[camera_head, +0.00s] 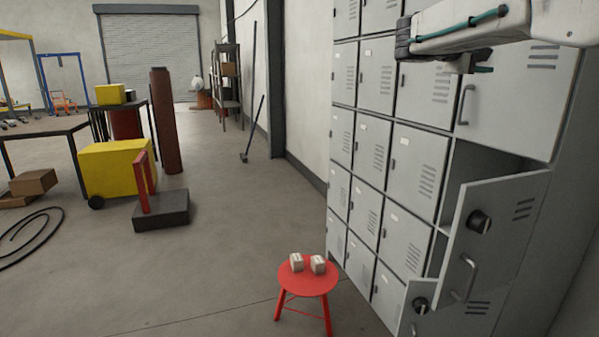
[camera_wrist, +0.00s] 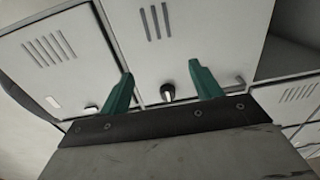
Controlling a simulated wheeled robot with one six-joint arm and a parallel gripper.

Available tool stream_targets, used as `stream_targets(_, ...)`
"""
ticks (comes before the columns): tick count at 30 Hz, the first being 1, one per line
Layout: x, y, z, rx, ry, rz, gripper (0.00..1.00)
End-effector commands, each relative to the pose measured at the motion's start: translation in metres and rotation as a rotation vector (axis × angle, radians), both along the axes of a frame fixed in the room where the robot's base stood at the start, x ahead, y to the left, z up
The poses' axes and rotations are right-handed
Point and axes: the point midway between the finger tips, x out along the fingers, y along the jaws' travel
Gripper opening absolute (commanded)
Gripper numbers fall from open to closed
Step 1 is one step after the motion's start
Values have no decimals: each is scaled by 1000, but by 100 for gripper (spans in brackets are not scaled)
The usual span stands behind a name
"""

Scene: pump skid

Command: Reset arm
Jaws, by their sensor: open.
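My gripper (camera_wrist: 163,92) shows in the wrist view with its two green fingers apart and nothing between them. Behind the fingers are grey locker doors, and a dark knob (camera_wrist: 167,92) shows in the gap between them. In the head view my arm comes in from the upper right, in front of the upper lockers. Its fingertips are not clear there.
The grey locker bank (camera_head: 418,151) fills the right side. One locker door (camera_head: 490,235) stands open below my arm, and a lower one (camera_head: 413,309) is also ajar. A red stool (camera_head: 308,283) with two small boxes stands before the lockers.

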Motion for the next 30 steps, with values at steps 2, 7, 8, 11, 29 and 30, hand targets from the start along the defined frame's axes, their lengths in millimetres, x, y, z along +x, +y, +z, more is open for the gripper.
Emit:
stream_targets(2,1,-1,-15,31,20,-1,64)
stream_targets(7,-2,-1,-45,101,61,-5,64)
stream_targets(8,-4,0,-51,117,70,-5,64)
stream_targets(11,-12,2,-75,182,102,-9,64)
stream_targets(29,-241,68,-265,999,280,-145,64)
stream_targets(30,-266,79,-278,1075,282,-162,64)
